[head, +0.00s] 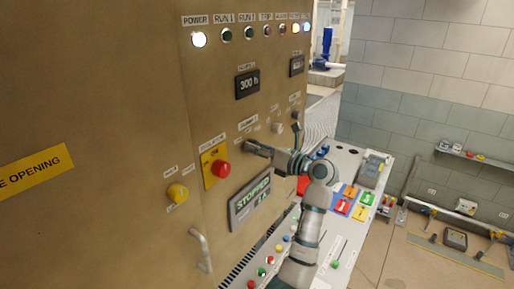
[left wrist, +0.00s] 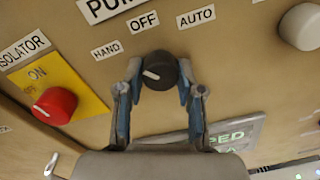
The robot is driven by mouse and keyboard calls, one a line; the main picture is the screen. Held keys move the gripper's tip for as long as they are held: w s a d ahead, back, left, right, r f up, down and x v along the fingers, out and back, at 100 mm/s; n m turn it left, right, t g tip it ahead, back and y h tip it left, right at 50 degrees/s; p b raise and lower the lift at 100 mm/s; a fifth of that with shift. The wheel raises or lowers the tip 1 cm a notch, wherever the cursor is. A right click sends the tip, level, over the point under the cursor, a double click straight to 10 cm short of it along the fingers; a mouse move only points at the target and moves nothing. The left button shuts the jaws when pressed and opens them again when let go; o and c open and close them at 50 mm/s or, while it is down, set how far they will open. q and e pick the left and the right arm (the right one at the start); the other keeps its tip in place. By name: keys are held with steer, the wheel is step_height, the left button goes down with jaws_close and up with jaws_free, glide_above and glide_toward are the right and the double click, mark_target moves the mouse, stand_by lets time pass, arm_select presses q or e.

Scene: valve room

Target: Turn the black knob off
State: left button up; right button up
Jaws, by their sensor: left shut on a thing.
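The black knob (left wrist: 159,70) sits on the tan panel, below the HAND (left wrist: 106,50), OFF (left wrist: 143,21) and AUTO (left wrist: 196,17) labels. Its white mark points left, towards the HAND side rather than up at OFF. My left gripper (left wrist: 157,80) is shut on the knob, one finger on each side. In the head view my left gripper (head: 252,147) reaches the panel from the right and hides the knob. My right gripper is in neither view.
A red isolator knob (head: 221,170) on a yellow plate is left of the gripper. A yellow button (head: 177,193) is farther left. A white knob (left wrist: 301,27) is to the right. A STOPPED display (head: 251,199) is below. A console with coloured buttons (head: 350,191) stands at right.

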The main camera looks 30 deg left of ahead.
arm_select(q)
steer(key=m+p, duration=0.4)
steer(key=m, duration=0.3)
steer(key=shift+m, duration=0.4)
steer(key=shift+f, duration=0.1)
stand_by(0.4)
